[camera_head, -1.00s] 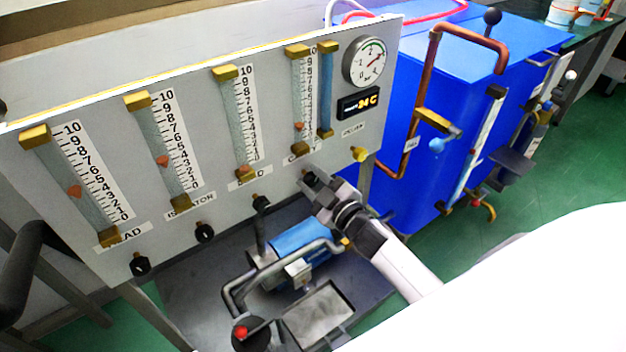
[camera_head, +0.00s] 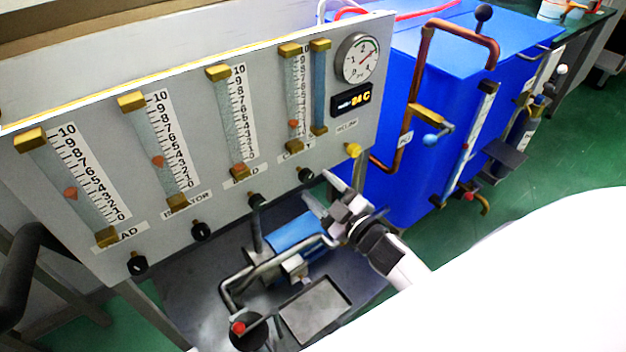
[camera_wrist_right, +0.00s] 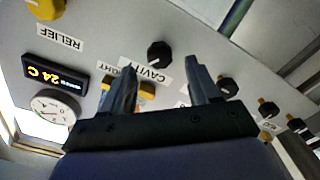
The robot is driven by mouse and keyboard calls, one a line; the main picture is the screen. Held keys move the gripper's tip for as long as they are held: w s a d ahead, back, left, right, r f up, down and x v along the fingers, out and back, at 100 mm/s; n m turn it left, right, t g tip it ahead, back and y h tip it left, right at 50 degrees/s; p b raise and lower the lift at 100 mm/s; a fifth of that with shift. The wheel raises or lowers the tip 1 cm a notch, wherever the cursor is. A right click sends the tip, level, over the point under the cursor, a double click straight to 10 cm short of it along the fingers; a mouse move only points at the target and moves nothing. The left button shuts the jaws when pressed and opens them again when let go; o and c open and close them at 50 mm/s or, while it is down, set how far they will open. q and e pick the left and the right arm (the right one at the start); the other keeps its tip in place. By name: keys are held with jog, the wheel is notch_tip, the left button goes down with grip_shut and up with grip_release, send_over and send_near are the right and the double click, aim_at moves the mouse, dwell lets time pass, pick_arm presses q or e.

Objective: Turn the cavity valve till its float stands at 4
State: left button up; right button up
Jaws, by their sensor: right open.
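My right gripper (camera_head: 332,188) is open and empty, a little right of and below the knob. In the wrist view its fingers (camera_wrist_right: 160,70) point towards the knob without touching it. My left gripper is not in view.
Other black knobs (camera_head: 256,201) sit in a row to the left, under their flowmeters. A yellow relief knob (camera_head: 353,150) is close to the right. A pump with a blue motor (camera_head: 297,232) and pipes stands below. A blue cabinet (camera_head: 440,70) stands right of the panel.

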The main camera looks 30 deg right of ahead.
jog(key=shift+s+d, duration=0.1)
jog(key=shift+s, duration=0.85)
jog(key=s+a+f+m+g, duration=0.3)
jog(key=s+a+f, duration=0.1)
jog(key=s, duration=0.4)
jog(key=s+a+f+m+g, duration=0.3)
jog(key=s+f+m+g, duration=0.15)
jog(key=s, duration=0.35)
notch_tip(320, 180, up, 14)
jog(key=s+p, duration=0.1)
jog(key=p, duration=1.6)
jog(key=shift+s+f+n, duration=0.15)
jog(key=shift+s+n, duration=0.2)
jog(key=shift+s, duration=0.05)
